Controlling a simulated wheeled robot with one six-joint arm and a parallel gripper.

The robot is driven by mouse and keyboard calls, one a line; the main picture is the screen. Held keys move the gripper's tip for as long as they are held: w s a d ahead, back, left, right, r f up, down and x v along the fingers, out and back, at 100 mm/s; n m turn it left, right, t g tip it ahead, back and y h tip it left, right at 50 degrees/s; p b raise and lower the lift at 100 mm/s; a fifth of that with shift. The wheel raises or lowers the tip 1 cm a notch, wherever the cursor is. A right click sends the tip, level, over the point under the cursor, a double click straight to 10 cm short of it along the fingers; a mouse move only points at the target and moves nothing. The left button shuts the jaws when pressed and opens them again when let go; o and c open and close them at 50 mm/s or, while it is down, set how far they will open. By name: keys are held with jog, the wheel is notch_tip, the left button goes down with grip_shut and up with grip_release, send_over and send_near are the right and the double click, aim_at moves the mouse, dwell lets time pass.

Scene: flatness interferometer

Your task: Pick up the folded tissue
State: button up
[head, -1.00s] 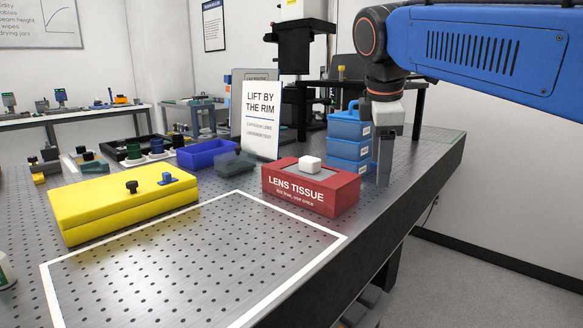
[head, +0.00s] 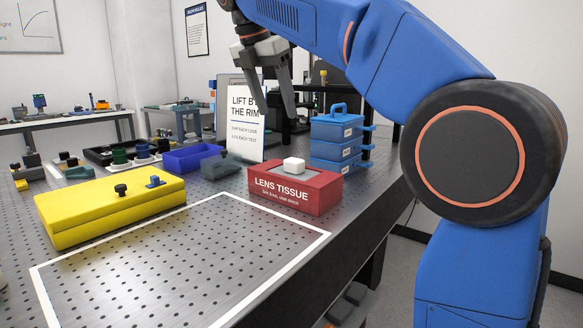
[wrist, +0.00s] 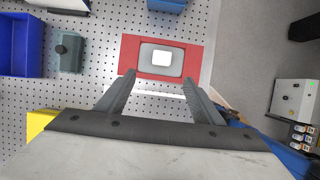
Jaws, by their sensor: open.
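The folded tissue (head: 293,165) is a small white block on top of a red box labelled LENS TISSUE (head: 282,190). In the wrist view the tissue (wrist: 161,58) lies in the grey opening of the red box (wrist: 130,52), beyond the fingertips. My gripper (head: 279,112) is open and empty, above the box and apart from it in the head view. In the wrist view its two fingers (wrist: 158,80) point toward the box, with the tissue centred ahead of the gap between them.
Blue stacked drawers (head: 336,140) stand behind the box to the right. A sign (head: 245,125), a dark grey-green block (head: 221,166) and a blue bin (head: 192,157) stand behind it to the left. A yellow case (head: 110,212) lies left. The white-outlined area (head: 190,260) is clear.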

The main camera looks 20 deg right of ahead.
send_near(294, 159)
notch_tip(294, 159, down, 3)
jog(key=shift+d+x, duration=0.2)
jog(key=shift+x, duration=1.1)
jog(key=shift+d+x, duration=0.2)
jog(key=shift+x, duration=1.1)
jog(key=shift+w+r, duration=0.1)
jog(key=shift+r, duration=0.05)
jog(key=c, duration=1.2)
notch_tip(294, 159, up, 10)
